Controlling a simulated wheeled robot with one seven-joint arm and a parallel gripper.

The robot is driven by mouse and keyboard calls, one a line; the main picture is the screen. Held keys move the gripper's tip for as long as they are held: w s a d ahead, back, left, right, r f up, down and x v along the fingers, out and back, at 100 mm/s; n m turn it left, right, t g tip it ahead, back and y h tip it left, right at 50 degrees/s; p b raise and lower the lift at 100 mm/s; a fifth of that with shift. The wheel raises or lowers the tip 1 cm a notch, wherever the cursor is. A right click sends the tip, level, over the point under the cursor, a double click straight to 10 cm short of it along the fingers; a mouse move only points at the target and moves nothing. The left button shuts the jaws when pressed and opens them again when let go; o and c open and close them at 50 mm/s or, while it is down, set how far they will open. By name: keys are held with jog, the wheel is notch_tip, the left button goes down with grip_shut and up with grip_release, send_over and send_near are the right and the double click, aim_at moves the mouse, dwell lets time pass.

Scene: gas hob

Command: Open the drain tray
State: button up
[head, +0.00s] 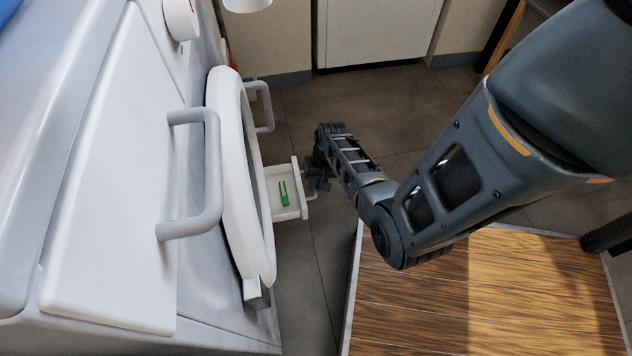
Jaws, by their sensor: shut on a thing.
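The drain tray (301,207) is a small white open-topped drawer low on the front of the white appliance. It sticks out from the front, and a green clip-like piece (284,194) lies inside it. My gripper (312,187) is at the tray's outer face, shut on the tray's handle. The fingers are small and dark here, and my wrist partly covers them. The inner end of the tray is hidden behind the round white door.
The round white door (240,180) bulges above the tray. A large grey handle (211,175) and a smaller handle (265,107) stick out near it. A wooden platform (490,290) lies at lower right. Tiled floor (300,265) is clear beside the tray.

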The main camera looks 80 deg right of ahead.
grip_shut()
jog(key=shift+w+a+p, duration=0.2)
jog(key=shift+w+p, duration=0.05)
jog(key=shift+w, duration=0.2)
jog(key=shift+w+a+p, duration=0.2)
jog(key=shift+w, duration=0.25)
jog(key=o, duration=0.6)
grip_release()
jog(key=shift+s+d+r+p, duration=0.1)
jog(key=shift+s+r+p, duration=0.15)
jog(key=shift+r+p, duration=0.75)
jog(key=shift+s+d+r+p, duration=0.1)
jog(key=shift+s+r+p, duration=0.25)
jog(key=shift+r, duration=1.2)
jog(key=shift+s+d+r+p, duration=0.15)
jog(key=shift+r+p, duration=0.6)
jog(key=shift+r, duration=0.5)
